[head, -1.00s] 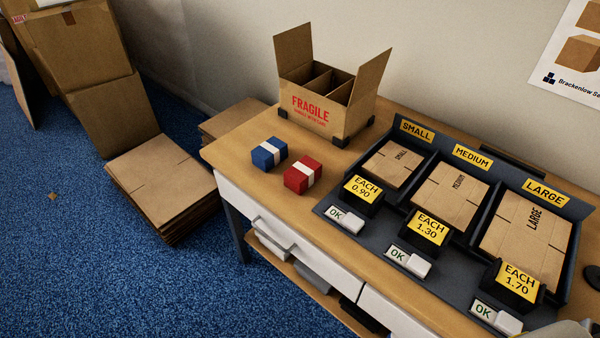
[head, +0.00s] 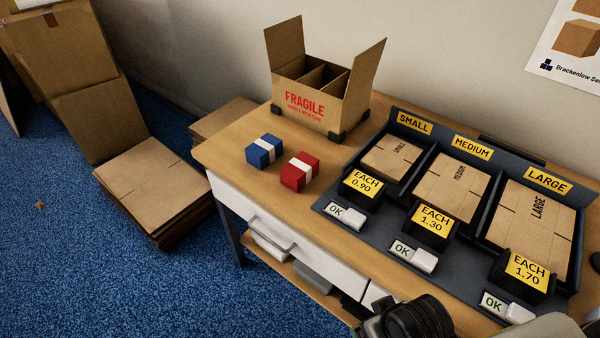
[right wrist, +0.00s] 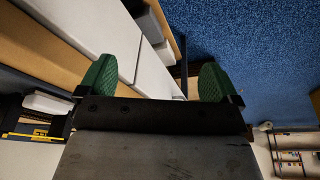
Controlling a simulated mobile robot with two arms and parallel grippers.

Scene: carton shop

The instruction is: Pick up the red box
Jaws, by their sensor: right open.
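The red box (head: 299,172) has a white band and sits on the wooden table (head: 232,158), just right of a blue box (head: 263,151) with a white band. The two boxes are close together but apart. My right gripper (right wrist: 160,82) shows in the right wrist view with its two green fingers spread and nothing between them. It is beside the table's white drawer fronts, away from the red box. Part of my right arm shows at the bottom of the head view. My left gripper is not in view.
An open carton (head: 325,88) marked FRAGILE stands behind the boxes. A dark tray (head: 381,216) with small, medium and large flat cartons fills the table's right side. Stacked cardboard (head: 158,180) lies on the blue floor at left. The table in front of the boxes is clear.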

